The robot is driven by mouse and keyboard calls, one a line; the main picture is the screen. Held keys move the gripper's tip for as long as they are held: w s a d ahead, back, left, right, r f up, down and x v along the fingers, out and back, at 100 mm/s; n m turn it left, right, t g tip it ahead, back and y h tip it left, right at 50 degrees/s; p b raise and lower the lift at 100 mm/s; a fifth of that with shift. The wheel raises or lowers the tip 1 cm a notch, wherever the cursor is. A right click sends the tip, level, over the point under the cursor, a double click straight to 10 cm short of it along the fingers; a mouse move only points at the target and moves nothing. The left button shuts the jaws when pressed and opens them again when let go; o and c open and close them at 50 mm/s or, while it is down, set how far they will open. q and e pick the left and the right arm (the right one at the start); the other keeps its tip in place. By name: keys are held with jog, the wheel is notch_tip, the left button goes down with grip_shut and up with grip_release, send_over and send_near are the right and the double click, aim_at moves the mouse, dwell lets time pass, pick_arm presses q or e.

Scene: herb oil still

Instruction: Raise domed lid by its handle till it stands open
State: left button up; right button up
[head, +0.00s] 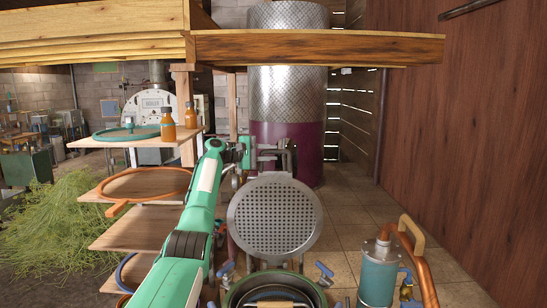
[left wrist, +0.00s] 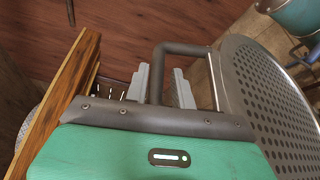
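The domed lid (head: 275,220) stands raised in the head view, its round perforated grey underside facing me, above the far rim of the round pot (head: 235,297). In the left wrist view, the lid (left wrist: 275,105) fills the right side. Its dark grey bar handle (left wrist: 185,48) sticks out from the rim. My left gripper (head: 265,155) is at the handle behind the lid's top edge. The bar's lower end is hidden by the gripper body. My right gripper is out of view.
A thick wooden beam (head: 320,48) crosses above my left gripper. Wooden shelves (head: 125,235) with brown bottles stand at left. A teal cylinder (head: 377,275) with orange piping stands right of the pot. Tiled floor (head: 365,210) lies clear behind it.

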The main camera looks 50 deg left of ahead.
pick_arm(q)
jog(key=shift+b+v, duration=1.5)
jog(key=shift+v, duration=1.4)
